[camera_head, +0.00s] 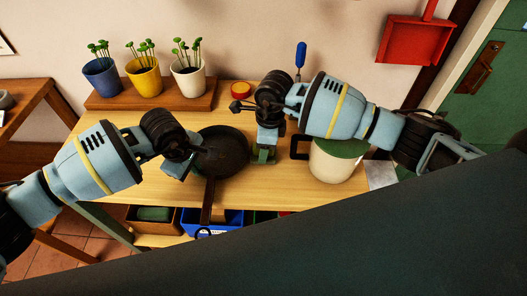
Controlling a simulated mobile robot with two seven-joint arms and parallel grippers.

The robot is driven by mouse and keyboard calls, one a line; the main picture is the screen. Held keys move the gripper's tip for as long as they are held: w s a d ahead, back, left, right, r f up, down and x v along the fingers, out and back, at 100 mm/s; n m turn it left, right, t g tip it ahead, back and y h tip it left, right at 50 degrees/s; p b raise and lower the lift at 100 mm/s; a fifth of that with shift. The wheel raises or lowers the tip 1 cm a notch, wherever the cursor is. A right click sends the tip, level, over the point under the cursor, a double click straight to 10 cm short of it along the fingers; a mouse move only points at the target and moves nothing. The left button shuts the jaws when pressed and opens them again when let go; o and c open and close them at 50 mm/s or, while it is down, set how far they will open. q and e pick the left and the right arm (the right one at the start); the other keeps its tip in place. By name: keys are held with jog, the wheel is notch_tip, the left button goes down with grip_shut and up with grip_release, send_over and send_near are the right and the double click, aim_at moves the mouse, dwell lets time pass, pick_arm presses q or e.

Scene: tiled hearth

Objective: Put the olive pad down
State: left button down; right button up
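A small dark-green piece, which looks like the olive pad (264,155), shows at the tip of my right gripper (267,143). That gripper points down over the middle of the wooden table (240,190), just right of a black pan (224,150). It appears shut on the pad; whether the pad touches the table is hard to tell. My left gripper (178,168) is at the pan's left rim. Its fingers are small and partly hidden, so its opening and any contact with the pan are unclear.
A white pot with a green top (335,167) and dark handle stands on the right. Three potted plants stand on a wooden board (150,98) at the back, near a red round object (241,89). A blue-handled tool (300,55) stands behind. Bins (171,223) sit below the front edge.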

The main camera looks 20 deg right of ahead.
grip_shut()
jog(key=shift+r, duration=0.2)
notch_tip(320, 180, up, 10)
jog(key=shift+f, duration=0.1)
dwell(0.5)
jog(key=shift+w+a, duration=0.1)
dwell(0.7)
jog(key=w+a+f+n+g, duration=0.1)
jog(key=w+a+n, duration=0.3)
jog(key=a+n, duration=0.5)
jog(key=shift+a+f, duration=0.3)
jog(key=shift+a, duration=0.6)
